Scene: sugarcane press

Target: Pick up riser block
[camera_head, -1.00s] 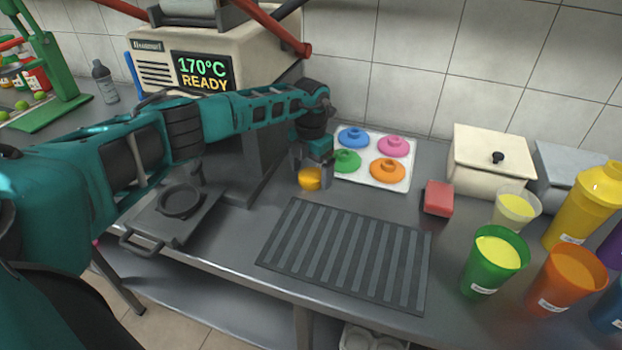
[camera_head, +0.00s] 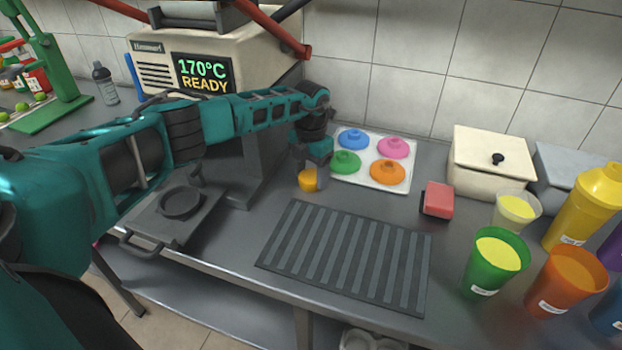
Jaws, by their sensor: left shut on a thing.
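A small yellow-orange block (camera_head: 307,181), which I take to be the riser block, is on the steel counter between the press and the white tray of colored lids. My left gripper (camera_head: 311,178) reaches down from above and is shut on it. The fingers hide part of the block, and I cannot tell whether it still touches the counter. My right gripper is not in view.
A ribbed dark mat (camera_head: 345,256) lies in front. The white tray (camera_head: 372,160) with colored lids is just behind to the right. A red sponge (camera_head: 437,200), a cream box (camera_head: 490,163) and several cups stand right. The press (camera_head: 215,62) reads 170°C READY.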

